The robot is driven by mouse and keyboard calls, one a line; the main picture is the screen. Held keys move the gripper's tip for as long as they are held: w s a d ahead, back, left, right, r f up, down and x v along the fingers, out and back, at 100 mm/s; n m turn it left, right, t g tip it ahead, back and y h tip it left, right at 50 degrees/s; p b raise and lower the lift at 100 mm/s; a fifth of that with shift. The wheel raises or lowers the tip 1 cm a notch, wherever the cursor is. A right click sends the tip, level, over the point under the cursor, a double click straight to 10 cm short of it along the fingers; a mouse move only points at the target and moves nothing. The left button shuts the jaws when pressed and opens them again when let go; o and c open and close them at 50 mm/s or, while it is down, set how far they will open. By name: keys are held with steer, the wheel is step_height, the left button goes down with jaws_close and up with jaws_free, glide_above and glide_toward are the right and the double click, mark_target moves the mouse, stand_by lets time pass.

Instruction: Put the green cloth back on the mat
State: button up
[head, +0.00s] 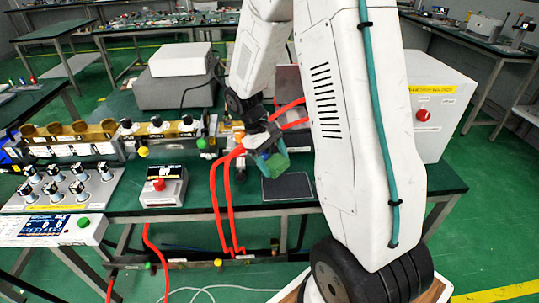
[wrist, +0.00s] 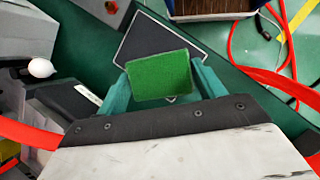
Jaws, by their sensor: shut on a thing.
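The green cloth (wrist: 160,76) shows as a folded rectangular pad between the teal fingers of my gripper (wrist: 162,88) in the wrist view. My gripper is shut on it. In the head view my gripper (head: 272,158) holds the cloth (head: 268,166) above the table, just behind and left of the mat. The mat (head: 288,188) is a dark rectangle with a pale edge, flat near the table's front edge. In the wrist view the mat (wrist: 147,38) lies beyond and below the cloth, partly hidden by it. A gap between cloth and mat appears to remain, its height unclear.
Red hoses (head: 214,190) hang over the table's front edge left of the mat. A control box with a red button (head: 162,186) stands further left. A white cabinet (head: 440,110) stands at the right.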

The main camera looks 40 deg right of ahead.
steer(key=shift+f, duration=3.1)
steer(key=shift+f, duration=0.45)
steer(key=o, duration=1.1)
